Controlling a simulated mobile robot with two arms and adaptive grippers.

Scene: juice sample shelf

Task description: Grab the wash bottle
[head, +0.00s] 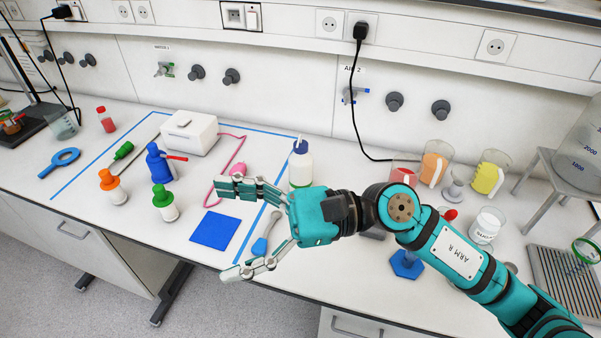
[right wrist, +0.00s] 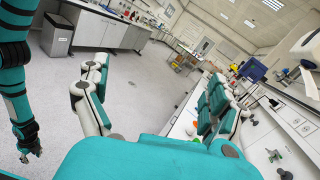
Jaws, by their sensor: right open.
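A white bottle with a dark blue cap (head: 301,166) stands upright just behind my right gripper (head: 223,232). My left gripper (right wrist: 28,150) hangs at the left of the right wrist view, too small to read.
Orange-capped (head: 112,187) and green-capped (head: 165,203) bottles stand near the blue one. A white box (head: 189,132) is behind. A blue square (head: 214,230) lies flat left of my right gripper. Beakers with orange (head: 434,165) and yellow (head: 488,178) liquid stand right.

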